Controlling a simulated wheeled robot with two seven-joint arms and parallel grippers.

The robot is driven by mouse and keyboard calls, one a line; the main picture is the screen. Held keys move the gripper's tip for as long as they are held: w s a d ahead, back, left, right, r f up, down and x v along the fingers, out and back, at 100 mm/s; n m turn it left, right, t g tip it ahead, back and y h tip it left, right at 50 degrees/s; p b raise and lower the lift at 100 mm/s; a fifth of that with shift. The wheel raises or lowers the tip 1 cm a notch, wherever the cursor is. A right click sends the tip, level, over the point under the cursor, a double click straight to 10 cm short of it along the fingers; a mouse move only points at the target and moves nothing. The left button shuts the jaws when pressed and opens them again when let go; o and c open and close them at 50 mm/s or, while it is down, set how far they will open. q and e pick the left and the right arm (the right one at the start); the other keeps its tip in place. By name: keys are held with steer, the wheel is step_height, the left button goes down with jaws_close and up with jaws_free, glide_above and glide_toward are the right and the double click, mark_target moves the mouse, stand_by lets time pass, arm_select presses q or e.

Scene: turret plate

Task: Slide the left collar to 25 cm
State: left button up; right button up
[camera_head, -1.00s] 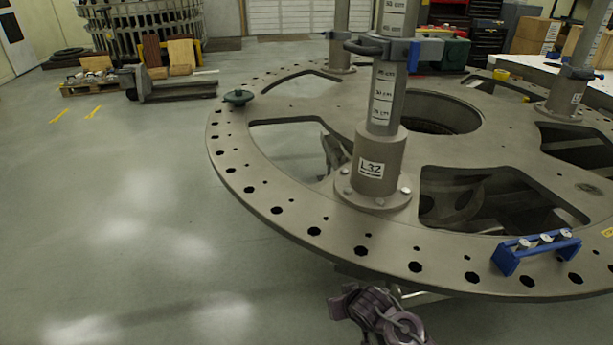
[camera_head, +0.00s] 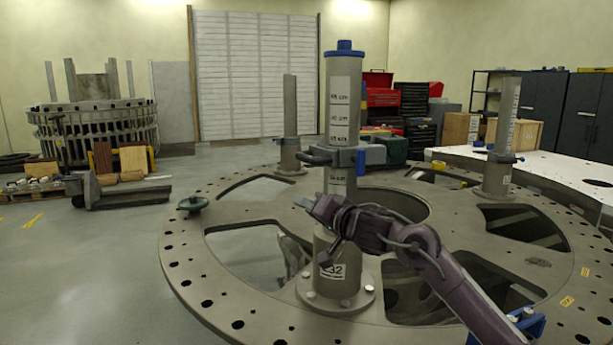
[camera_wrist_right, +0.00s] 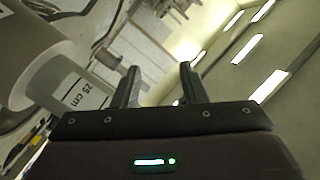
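The nearest post (camera_head: 338,105) stands upright on the turret plate (camera_head: 178,262), with a blue cap and a centimetre scale. A grey collar (camera_head: 340,157) with a dark handle to the left and a blue and grey clamp block to the right sits on it just below the 35 cm label. My right gripper (camera_head: 322,205) is below the collar, in front of the post, hiding part of the lower scale. In the right wrist view its fingers (camera_wrist_right: 158,85) are apart with nothing between them; the post's 25 cm label (camera_wrist_right: 80,92) is left of them. My left gripper is not in view.
Two more posts with collars stand at the back (camera_head: 290,110) and right (camera_head: 503,120). A blue rack (camera_head: 520,325) at the lower right is partly hidden by my arm. The plate has large cutouts.

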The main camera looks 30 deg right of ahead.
mark_target(319, 160)
steer(key=shift+m+t+y, duration=0.4)
steer(key=shift+m+t, duration=0.2)
steer(key=shift+m, duration=0.3)
steer(key=d+r, duration=0.1)
steer(key=r, duration=0.2)
steer(key=s+d+r, duration=0.1)
steer(key=r, duration=0.2)
steer(key=d+r, duration=0.2)
steer(key=r, duration=0.1)
steer(key=shift+s+r, duration=0.35)
steer(key=shift+w+r, duration=0.15)
steer(key=shift+r, duration=0.1)
steer(key=w+p, duration=0.1)
steer(key=w, duration=0.1)
steer(key=w+p, duration=0.1)
steer(key=w, duration=0.1)
steer(key=w+p, duration=0.1)
steer(key=w, duration=0.1)
steer(key=shift+a+p, duration=0.3)
steer(key=shift+w+a+f, duration=0.1)
steer(key=shift+w+f, duration=0.15)
steer(key=shift+w, duration=0.55)
steer(key=shift+r, duration=0.1)
jaws_close()
